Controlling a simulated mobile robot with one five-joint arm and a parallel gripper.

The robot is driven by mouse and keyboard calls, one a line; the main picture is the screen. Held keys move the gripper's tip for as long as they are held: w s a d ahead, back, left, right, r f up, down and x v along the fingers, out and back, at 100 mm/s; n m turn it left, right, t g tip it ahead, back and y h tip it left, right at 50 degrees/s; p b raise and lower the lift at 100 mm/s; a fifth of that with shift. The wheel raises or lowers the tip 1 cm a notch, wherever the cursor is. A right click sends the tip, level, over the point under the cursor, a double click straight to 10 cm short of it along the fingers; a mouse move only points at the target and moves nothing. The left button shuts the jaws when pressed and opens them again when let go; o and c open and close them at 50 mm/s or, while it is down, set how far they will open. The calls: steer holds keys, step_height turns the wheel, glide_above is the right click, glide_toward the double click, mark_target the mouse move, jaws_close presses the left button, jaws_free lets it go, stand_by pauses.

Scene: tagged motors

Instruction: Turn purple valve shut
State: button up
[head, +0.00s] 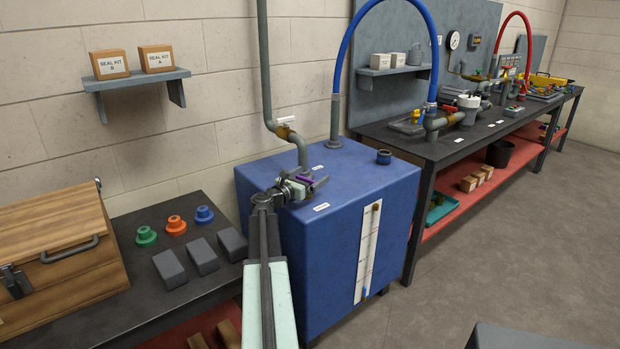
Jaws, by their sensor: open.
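My gripper (307,186) is at the valve, over the tank top, at the end of my outstretched arm. The gripper hides much of the valve's body. I cannot tell whether the jaws touch the handle.
A grey pipe (265,70) with a white-handled valve (285,120) rises behind the gripper. A blue hose (345,50) and a dark cap (384,157) are on the tank. A wooden chest (60,225) stands left; a workbench (470,122) is at right.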

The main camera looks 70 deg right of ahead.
steer(key=c, duration=1.4)
steer(key=shift+a, duration=0.15)
steer(key=shift+n+t, duration=0.3)
steer(key=shift+t, duration=0.1)
steer(key=n+t, duration=0.2)
steer(key=t, duration=0.1)
steer(key=n+t, duration=0.1)
steer(key=t, duration=0.1)
steer(key=shift+w+h, duration=0.4)
steer(key=n+t+y, duration=0.1)
steer(key=n+t, duration=0.1)
steer(key=t, duration=0.1)
steer(key=w+n+t, duration=0.1)
steer(key=n+t, duration=0.2)
steer(key=t, duration=0.1)
steer(key=shift+w+y, duration=0.1)
steer(key=shift+y, duration=0.3)
steer(key=n+t+y, duration=0.1)
steer(key=t, duration=0.1)
steer(key=n+t+y, duration=0.2)
steer(key=shift+w+r+t, duration=0.1)
steer(key=shift+w+t, duration=0.2)
steer(key=shift+w, duration=0.1)
steer(key=shift+w+a+n+t+y, duration=0.15)
steer(key=shift+a+n+t+y, duration=0.1)
steer(key=shift+n+t+y, duration=0.55)
steer(key=shift+w+a+n+t+y, duration=0.2)
steer(key=shift+n+t+y, duration=0.4)
steer(key=shift+n+y, duration=0.25)
steer(key=shift+a, duration=0.1)
